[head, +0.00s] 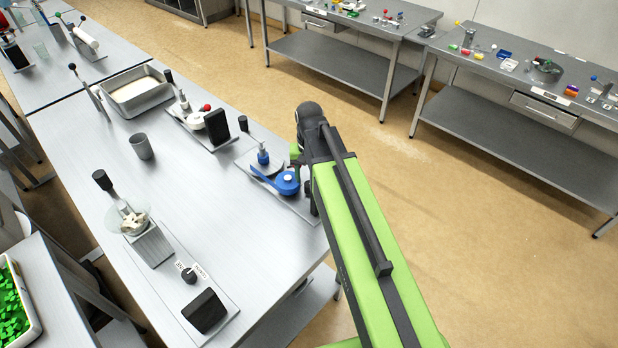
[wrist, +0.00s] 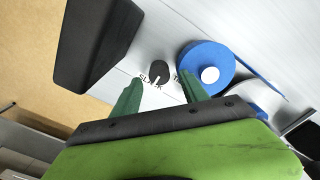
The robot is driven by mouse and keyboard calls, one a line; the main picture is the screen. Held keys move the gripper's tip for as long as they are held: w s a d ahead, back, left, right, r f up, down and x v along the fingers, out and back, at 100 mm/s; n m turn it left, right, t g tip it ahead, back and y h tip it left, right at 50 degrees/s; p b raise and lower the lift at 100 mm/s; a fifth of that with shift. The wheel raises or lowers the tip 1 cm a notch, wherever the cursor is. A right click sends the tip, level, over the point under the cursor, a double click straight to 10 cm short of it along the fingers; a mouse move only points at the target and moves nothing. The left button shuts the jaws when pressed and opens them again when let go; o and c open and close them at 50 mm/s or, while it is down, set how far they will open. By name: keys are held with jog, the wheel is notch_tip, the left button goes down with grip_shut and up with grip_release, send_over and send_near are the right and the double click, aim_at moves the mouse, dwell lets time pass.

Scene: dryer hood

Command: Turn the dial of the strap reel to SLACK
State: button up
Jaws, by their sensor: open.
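The strap reel is a blue round drum (wrist: 205,66) with a white hub and a blue strap, right of centre in the wrist view. In the head view the blue reel (head: 287,182) sits at the table's right edge, beside my arm. Its small black dial (wrist: 158,69) stands left of the drum. The SLACK label lies just below the dial; a second label, partly hidden, starts with T. A pale mark shows on the dial's lower side; its exact setting is unclear. My gripper (wrist: 159,98) is open, its green fingers either side below the dial, apparently not touching it.
A large black block (wrist: 95,42) stands left of the dial in the wrist view. A blue-topped post (head: 263,157) is beside the reel. Another dial (head: 189,276) with labels is on a nearer plate. A grey cup (head: 142,147) stands on the open middle of the table.

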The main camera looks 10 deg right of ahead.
aim_at(309, 183)
notch_tip(309, 183, up, 15)
jog(key=p, duration=1.4)
jog(key=shift+r, duration=0.15)
